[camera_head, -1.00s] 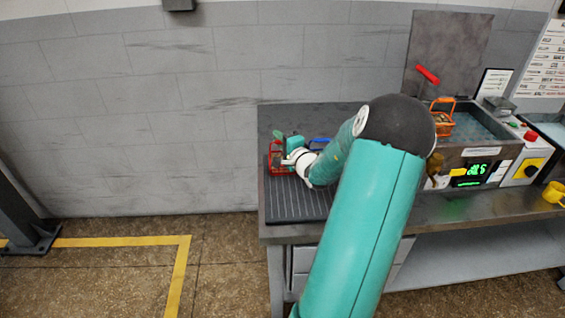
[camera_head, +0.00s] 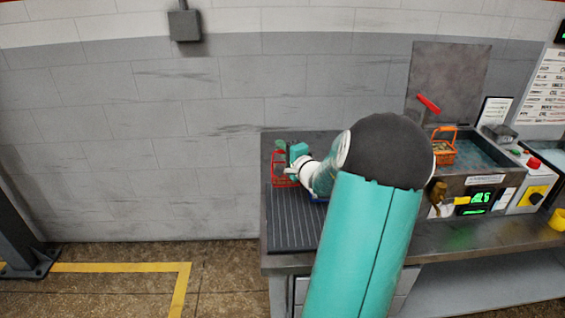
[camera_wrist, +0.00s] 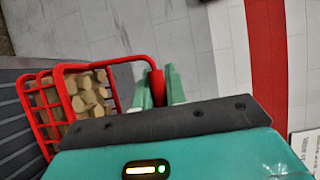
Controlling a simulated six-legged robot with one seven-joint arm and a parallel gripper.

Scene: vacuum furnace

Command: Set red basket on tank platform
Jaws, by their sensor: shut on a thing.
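The red basket (camera_head: 280,172) hangs above the far left part of the workbench in the head view. In the wrist view, the red basket (camera_wrist: 68,122) is an open wire frame with beige blocks in it, and it looks tilted. My gripper (camera_wrist: 160,88) is shut on its red handle grip; it also shows in the head view (camera_head: 292,160). The tank (camera_head: 500,172) stands at the right of the bench, with dark liquid and an orange basket (camera_head: 444,152) at its left side. My arm hides part of the bench between.
A dark ribbed mat (camera_head: 292,225) covers the bench's left end. A red-handled lever (camera_head: 428,104) rises behind the tank. A control box with a red button (camera_head: 532,163) and a yellow cup (camera_head: 557,219) are at the right. A grey wall stands behind.

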